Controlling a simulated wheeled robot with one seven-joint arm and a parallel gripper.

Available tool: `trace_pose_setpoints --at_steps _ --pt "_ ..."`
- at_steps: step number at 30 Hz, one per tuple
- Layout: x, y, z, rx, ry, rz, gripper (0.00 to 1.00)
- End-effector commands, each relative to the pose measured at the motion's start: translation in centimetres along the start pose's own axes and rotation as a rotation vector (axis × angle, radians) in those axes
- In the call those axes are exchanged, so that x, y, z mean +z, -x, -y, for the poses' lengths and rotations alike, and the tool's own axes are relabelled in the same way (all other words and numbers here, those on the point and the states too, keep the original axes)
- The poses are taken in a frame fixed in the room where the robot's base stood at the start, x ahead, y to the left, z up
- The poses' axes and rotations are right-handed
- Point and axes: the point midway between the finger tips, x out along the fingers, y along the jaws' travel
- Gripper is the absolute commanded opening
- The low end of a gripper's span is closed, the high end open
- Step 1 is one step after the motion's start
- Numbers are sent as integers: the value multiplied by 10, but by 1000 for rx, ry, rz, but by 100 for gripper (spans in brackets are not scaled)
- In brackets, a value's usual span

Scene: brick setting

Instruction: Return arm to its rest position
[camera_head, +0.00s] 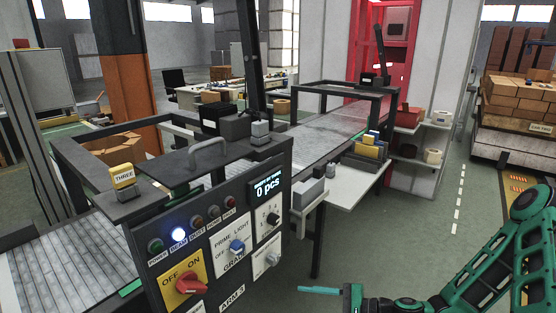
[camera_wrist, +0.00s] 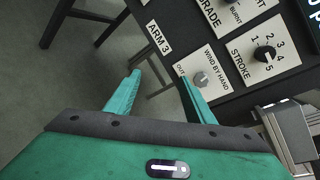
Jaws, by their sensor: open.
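My gripper (camera_head: 322,290) is at the lower right of the head view, in front of and to the right of the control panel (camera_head: 186,254). In the wrist view my gripper (camera_wrist: 155,92) shows two green fingers spread apart with nothing between them. The "WIND BY HAND" knob (camera_wrist: 201,79) lies beyond the fingertips in the wrist view, and I cannot tell the exact gap. My green arm is bent at the right edge of the head view.
A red switch (camera_head: 190,284), a blue knob (camera_head: 237,247) and a counter display reading "0 pcs" (camera_head: 267,187) are on the panel. A white side table (camera_head: 345,182) stands behind my gripper. Green floor (camera_head: 420,235) to the right is clear.

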Motion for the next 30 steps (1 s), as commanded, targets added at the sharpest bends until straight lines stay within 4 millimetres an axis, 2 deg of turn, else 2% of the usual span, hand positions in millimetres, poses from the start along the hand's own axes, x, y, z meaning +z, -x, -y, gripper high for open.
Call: trace_pose_setpoints --at_steps 7,15,22,30 --pt "-2 34 -34 280 205 -23 49" --pt "-9 91 -53 563 372 -70 49" --pt "-12 150 -51 781 473 -136 49" --pt "0 223 -30 993 546 -238 49"
